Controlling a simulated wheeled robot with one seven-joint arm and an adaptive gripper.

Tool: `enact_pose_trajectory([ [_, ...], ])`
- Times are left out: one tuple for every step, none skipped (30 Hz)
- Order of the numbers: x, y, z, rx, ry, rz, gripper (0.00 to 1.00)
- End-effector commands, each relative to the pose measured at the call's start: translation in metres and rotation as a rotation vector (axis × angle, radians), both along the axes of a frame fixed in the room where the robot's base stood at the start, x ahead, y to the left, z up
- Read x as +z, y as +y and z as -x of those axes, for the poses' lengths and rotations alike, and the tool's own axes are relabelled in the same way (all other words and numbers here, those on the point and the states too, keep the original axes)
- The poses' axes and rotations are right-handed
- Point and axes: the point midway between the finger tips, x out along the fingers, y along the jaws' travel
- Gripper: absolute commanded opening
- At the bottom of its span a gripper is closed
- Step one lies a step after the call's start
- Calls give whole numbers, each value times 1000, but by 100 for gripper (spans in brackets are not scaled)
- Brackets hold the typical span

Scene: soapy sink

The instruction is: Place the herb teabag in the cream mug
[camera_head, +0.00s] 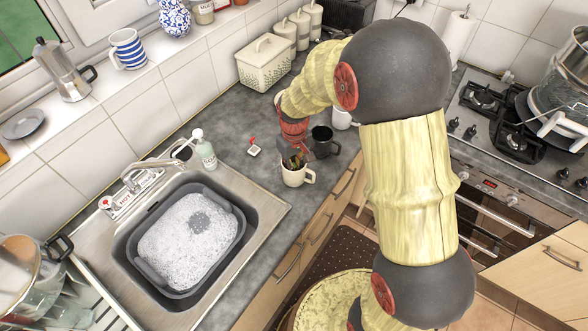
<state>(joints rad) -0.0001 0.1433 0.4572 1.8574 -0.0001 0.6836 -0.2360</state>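The cream mug (294,178) stands upright on the grey worktop just right of the sink, its handle to the right. My gripper (297,162) points down at the mug's mouth, with its fingertips at or just above the rim. The fingers are small and dark here, and I cannot tell whether they are open or shut. A small greenish-yellow patch shows by the fingertips; I cannot tell whether it is the herb teabag. A small white teabag with a red tag (254,148) lies on the worktop left of my gripper; its kind cannot be read.
A dark mug (324,143) stands right of the cream mug, and a white mug (342,118) behind it is partly hidden by my arm. A soap bottle (205,152) stands by the sink, which holds a soapy basin (237,247). A cream bread bin (264,64) is at the back.

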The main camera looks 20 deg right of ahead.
Motion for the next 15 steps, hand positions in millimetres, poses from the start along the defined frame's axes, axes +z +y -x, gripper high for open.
enact_pose_trajectory([
  [0, 0, 0, 0, 0, 0, 13],
  [0, 0, 0, 0, 0, 0, 13],
  [0, 0, 0, 0, 0, 0, 13],
  [0, 0, 0, 0, 0, 0, 13],
  [0, 0, 0, 0, 0, 0, 13],
  [2, 0, 0, 0, 0, 0, 13],
  [3, 0, 0, 0, -1, 0, 13],
  [6, 0, 0, 0, -1, 0, 13],
  [9, 0, -1, 0, -2, 0, 13],
  [13, 0, -1, 0, -2, 0, 13],
  [17, 0, -1, 0, -2, 0, 13],
  [24, 0, -1, 0, -3, 0, 13],
  [30, 0, -1, 0, -3, 0, 13],
  [36, 0, -1, 0, -3, 0, 13],
  [45, 0, -1, 0, -4, 0, 13],
])
